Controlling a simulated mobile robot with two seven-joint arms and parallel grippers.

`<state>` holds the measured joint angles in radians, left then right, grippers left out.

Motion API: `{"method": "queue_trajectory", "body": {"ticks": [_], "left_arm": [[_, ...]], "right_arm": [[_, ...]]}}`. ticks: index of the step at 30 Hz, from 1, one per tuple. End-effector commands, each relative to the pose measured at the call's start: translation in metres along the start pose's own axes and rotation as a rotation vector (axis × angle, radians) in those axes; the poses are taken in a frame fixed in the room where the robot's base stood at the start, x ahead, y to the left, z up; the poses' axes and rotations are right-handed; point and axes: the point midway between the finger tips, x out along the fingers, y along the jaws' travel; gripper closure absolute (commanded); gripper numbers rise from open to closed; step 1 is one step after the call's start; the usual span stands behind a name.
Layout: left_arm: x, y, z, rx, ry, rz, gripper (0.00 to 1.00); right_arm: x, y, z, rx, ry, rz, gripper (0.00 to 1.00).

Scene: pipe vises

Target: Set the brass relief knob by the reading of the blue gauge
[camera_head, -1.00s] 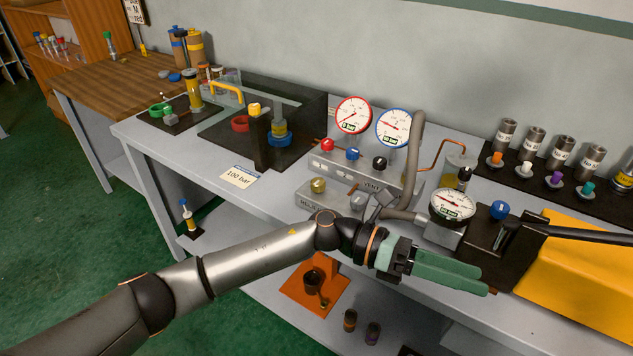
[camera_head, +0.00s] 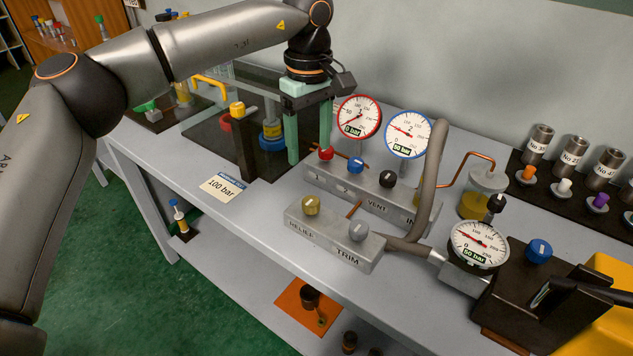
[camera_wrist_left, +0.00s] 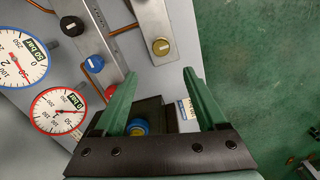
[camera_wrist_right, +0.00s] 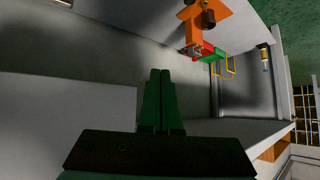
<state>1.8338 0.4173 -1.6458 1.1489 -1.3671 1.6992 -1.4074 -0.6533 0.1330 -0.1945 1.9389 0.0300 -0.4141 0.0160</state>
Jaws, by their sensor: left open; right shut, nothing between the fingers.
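The brass relief knob (camera_head: 311,205) sits on the grey block marked RELIEF and TRIM; it also shows in the left wrist view (camera_wrist_left: 161,46). The blue gauge (camera_head: 408,135) stands behind the valve blocks. Its needle points left and its small display looks like 50 bar, though the digits are not sharp. It shows at the edge of the left wrist view (camera_wrist_left: 22,57). My left gripper (camera_head: 309,155) is open, empty and points down, above and behind the brass knob, apart from it. My right gripper (camera_wrist_right: 160,72) is shut and empty, seen only in the right wrist view.
A red-rimmed gauge (camera_head: 358,116) showing 0 bar stands near my left fingers. A manifold with red, blue and black knobs (camera_head: 388,179) lies behind the relief block. A grey trim knob (camera_head: 359,230), a hose (camera_head: 428,180) and a 100 bar card (camera_head: 223,187) are nearby.

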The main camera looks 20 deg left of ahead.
Motion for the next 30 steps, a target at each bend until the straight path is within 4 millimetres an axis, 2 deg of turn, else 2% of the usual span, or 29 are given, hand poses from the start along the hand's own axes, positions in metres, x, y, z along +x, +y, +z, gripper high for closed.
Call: {"method": "queue_trajectory", "body": {"ticks": [5,8,12,18,24,30], "left_arm": [[0.022,-0.001,0.0,0.001,-0.001,-0.004,0.26],[0.042,-0.001,0.0,0.001,-0.001,-0.005,0.26],[0.072,-0.001,0.001,0.001,-0.003,-0.005,0.26],[0.105,0.0,0.001,0.0,-0.002,-0.002,0.26],[0.122,0.0,0.001,0.0,-0.002,-0.001,0.26],[0.124,0.0,0.001,0.0,-0.002,0.001,0.26]], "right_arm": [[-0.003,-0.002,0.016,0.004,-0.031,-0.002,1.0],[-0.004,-0.002,0.021,0.005,-0.043,-0.003,1.0],[-0.004,-0.002,0.022,0.005,-0.045,-0.002,1.0],[-0.004,-0.002,0.018,0.004,-0.039,-0.002,1.0],[-0.004,-0.001,0.016,0.004,-0.033,0.0,1.0],[-0.004,0.0,0.014,0.004,-0.028,0.001,1.0]]}}
